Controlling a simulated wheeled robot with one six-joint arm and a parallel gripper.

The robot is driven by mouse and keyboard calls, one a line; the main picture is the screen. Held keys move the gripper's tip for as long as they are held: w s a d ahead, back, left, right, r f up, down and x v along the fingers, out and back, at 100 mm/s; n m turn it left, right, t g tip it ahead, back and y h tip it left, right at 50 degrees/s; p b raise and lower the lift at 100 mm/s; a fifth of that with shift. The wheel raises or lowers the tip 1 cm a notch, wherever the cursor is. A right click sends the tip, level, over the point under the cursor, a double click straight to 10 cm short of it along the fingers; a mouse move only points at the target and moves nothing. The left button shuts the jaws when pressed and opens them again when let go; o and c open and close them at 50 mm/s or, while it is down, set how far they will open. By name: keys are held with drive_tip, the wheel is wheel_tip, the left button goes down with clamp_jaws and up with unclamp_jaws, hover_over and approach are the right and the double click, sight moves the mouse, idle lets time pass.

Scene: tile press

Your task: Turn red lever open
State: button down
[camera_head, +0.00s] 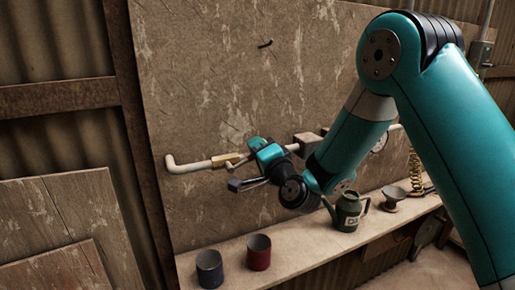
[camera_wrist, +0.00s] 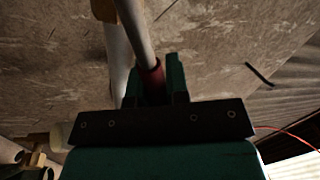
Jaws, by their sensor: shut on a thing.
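In the wrist view, my gripper (camera_wrist: 160,75) is shut on the red lever (camera_wrist: 153,76). The red grip sits between its two dark green fingers, and a pale metal bar runs from it towards the top of the view. In the camera_head view, my gripper (camera_head: 250,160) is at the wall pipe, just right of a brass valve body (camera_head: 226,160). The red grip is hidden there by my gripper and wrist. The brass body shows at the top edge of the wrist view (camera_wrist: 131,14). The lever's exact angle to the pipe is hard to tell.
The white pipe (camera_head: 188,166) runs along the board (camera_head: 210,90), with a round gauge (camera_head: 380,139) further right. On the shelf (camera_head: 300,245) below stand a blue cup (camera_head: 209,269), a red cup (camera_head: 258,253), a green can (camera_head: 347,212) and a funnel-like piece (camera_head: 393,199).

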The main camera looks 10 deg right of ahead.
drive_tip(key=shift+f, duration=0.1)
drive_tip(key=c, duration=1.1)
unclamp_jaws()
